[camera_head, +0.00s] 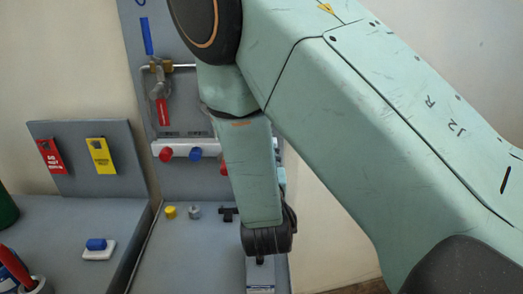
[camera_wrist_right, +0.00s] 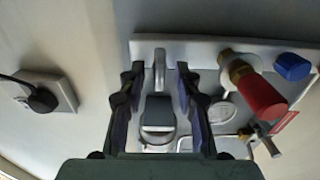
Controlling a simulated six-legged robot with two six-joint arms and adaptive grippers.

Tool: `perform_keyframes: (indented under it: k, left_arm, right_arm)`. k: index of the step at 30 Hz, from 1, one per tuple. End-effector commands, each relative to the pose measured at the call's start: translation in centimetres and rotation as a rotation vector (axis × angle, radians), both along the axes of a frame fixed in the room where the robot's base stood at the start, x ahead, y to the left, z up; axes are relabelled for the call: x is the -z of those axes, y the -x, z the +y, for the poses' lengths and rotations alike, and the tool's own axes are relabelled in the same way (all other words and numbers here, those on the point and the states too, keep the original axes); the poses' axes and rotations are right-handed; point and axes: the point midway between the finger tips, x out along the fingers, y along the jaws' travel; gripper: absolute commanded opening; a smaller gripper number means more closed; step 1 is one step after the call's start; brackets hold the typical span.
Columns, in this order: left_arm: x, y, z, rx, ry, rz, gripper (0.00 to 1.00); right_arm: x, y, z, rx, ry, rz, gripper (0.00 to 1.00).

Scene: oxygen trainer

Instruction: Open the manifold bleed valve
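The white manifold (camera_head: 182,145) is fixed to the grey upright panel, with a red knob (camera_head: 166,155) and a blue knob (camera_head: 195,154) on it. My right arm hides its right part. In the right wrist view the manifold (camera_wrist_right: 205,46) runs across the top, with a blue knob (camera_wrist_right: 292,67) and a red knob (camera_wrist_right: 262,97) at right. My right gripper (camera_wrist_right: 158,70) is open, its two dark fingers either side of a small pale grey lever at the manifold's left end. I cannot tell whether they touch it. No label shows which part is the bleed valve. My left gripper is out of view.
Above the manifold are a blue handle (camera_head: 147,36) and a red handle (camera_head: 163,112). A yellow cap (camera_head: 170,212) and grey fitting (camera_head: 195,212) sit below. A wall socket with black plug (camera_wrist_right: 42,98) is left of the fingers.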

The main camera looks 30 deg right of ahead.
Motion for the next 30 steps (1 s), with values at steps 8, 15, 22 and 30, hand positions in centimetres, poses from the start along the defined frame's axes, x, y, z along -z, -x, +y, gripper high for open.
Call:
perform_keyframes:
  k: [8, 15, 22, 30]
  left_arm:
    - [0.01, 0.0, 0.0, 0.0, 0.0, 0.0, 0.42]
    - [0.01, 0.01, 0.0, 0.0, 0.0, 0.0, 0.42]
    - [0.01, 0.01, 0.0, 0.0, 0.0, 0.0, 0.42]
    - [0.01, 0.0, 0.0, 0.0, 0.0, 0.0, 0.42]
  right_arm:
    - [0.0, 0.23, 0.07, 0.001, 0.0, 0.0, 0.33]
    - [0.0, 0.22, 0.08, 0.0, 0.0, 0.0, 0.14]
    - [0.03, 0.12, 0.04, 0.0, -0.001, 0.001, 0.0]
    - [0.04, 0.01, -0.01, 0.0, -0.001, 0.001, 0.0]
